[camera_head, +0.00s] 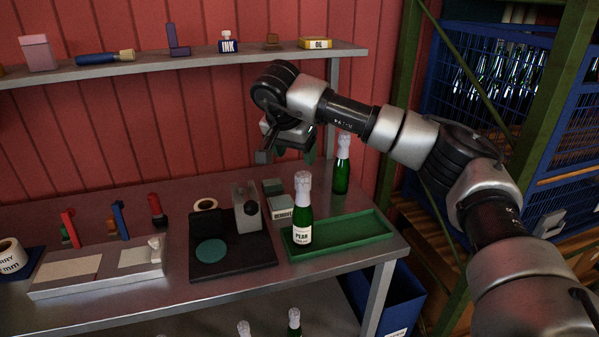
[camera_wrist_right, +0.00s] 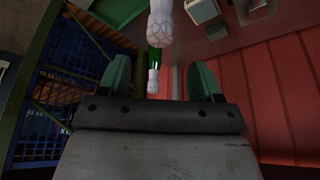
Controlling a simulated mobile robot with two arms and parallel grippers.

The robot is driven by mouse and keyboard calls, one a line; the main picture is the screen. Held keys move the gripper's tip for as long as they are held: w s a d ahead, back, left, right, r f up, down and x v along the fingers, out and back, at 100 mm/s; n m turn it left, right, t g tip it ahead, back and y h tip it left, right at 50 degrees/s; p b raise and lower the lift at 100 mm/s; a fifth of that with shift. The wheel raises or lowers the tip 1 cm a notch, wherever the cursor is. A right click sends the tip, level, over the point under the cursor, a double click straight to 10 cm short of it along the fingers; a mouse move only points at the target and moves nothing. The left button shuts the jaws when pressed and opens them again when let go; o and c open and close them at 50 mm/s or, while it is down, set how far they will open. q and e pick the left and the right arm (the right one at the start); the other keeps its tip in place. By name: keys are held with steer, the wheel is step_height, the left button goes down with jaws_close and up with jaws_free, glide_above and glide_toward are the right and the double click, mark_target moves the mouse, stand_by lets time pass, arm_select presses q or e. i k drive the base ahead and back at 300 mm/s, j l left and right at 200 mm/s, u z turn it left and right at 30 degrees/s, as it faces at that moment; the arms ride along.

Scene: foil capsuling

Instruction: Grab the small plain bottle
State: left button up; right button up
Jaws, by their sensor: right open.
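A plain green bottle with a whitish foil top (camera_head: 341,170) stands upright at the back right of the bench, behind the green tray. A second green bottle with a "PEAR" label (camera_head: 301,228) stands at the tray's left end. My right gripper (camera_head: 308,150) is above the bench, left of the plain bottle in the head view, partly hidden by its own wrist. In the right wrist view its green fingers (camera_wrist_right: 160,80) are apart with nothing gripped. That view shows a near foil top (camera_wrist_right: 168,24) and a farther bottle (camera_wrist_right: 153,62) between the fingers. My left gripper is out of view.
The green tray (camera_head: 345,236) lies at the bench's right. A black stand (camera_head: 232,262), a "REMOVE" box (camera_head: 283,213) and a white block fixture (camera_head: 98,272) are left of it. A shelf (camera_head: 180,61) runs along the red wall. A blue bin (camera_head: 398,300) is below.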

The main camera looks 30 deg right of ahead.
mark_target(342, 168)
steer(key=z, duration=1.25)
